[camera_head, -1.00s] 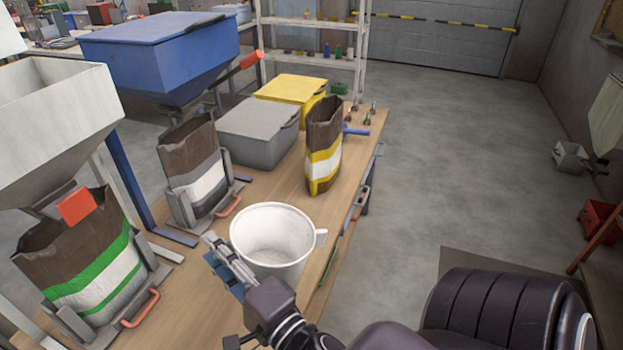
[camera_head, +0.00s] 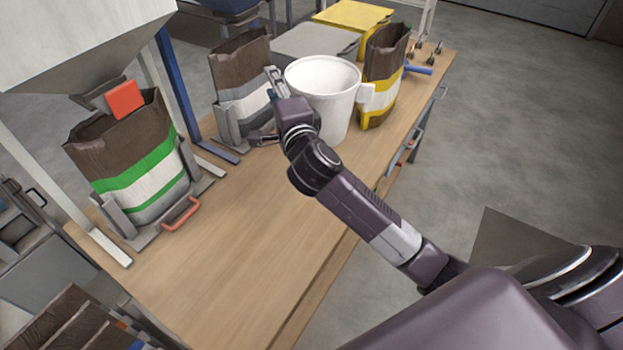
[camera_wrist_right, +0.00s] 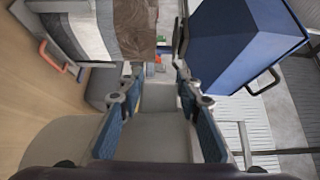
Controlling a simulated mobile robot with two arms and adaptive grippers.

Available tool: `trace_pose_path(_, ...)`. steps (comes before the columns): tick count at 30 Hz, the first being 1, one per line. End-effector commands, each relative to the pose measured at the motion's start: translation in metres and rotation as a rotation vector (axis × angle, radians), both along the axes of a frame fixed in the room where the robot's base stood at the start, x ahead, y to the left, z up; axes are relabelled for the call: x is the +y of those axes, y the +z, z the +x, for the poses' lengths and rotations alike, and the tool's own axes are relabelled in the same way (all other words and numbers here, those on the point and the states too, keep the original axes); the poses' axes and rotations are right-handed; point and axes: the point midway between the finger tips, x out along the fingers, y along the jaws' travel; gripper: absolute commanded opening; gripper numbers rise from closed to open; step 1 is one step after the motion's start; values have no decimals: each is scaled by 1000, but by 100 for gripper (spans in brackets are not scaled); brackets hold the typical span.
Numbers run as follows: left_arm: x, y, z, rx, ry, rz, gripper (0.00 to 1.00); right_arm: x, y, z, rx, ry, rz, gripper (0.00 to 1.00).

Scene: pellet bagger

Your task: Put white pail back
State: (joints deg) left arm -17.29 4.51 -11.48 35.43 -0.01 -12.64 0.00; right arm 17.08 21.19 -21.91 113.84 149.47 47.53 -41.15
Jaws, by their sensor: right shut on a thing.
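The white pail (camera_head: 338,112) is upright at the far part of the wooden bench, between the grey-banded bag and the yellow-banded bag. It overlaps both in the picture; I cannot tell whether it touches them or rests on the bench. Its handle points right, toward the yellow-banded bag. My right gripper (camera_head: 278,105) is shut on the pail at its left side. The right wrist view shows the two blue-padded fingers (camera_wrist_right: 158,122) with a pale grey surface between them. My left gripper is not in view.
The grey-banded bag (camera_head: 243,75) and yellow-banded bag (camera_head: 382,75) flank the pail. A green-banded bag (camera_head: 135,165) stands under the hopper (camera_head: 75,40) at left. Grey (camera_head: 315,42) and yellow (camera_head: 352,15) bins are behind. The bench's near part (camera_head: 240,250) is clear.

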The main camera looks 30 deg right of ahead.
Motion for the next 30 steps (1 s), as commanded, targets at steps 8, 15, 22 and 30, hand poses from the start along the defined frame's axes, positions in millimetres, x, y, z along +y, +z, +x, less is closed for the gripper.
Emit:
trace_pose_path(8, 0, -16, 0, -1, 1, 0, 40, 0, -72, 0, 8, -2, 3, 0)
trace_pose_path(15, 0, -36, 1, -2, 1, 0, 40, 1, -132, 0, 5, -1, 4, 0)
trace_pose_path(22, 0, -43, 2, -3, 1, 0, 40, 0, -154, 0, 0, -1, 1, 0)
trace_pose_path(30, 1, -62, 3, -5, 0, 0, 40, 1, -193, 0, 3, -1, 3, 0)
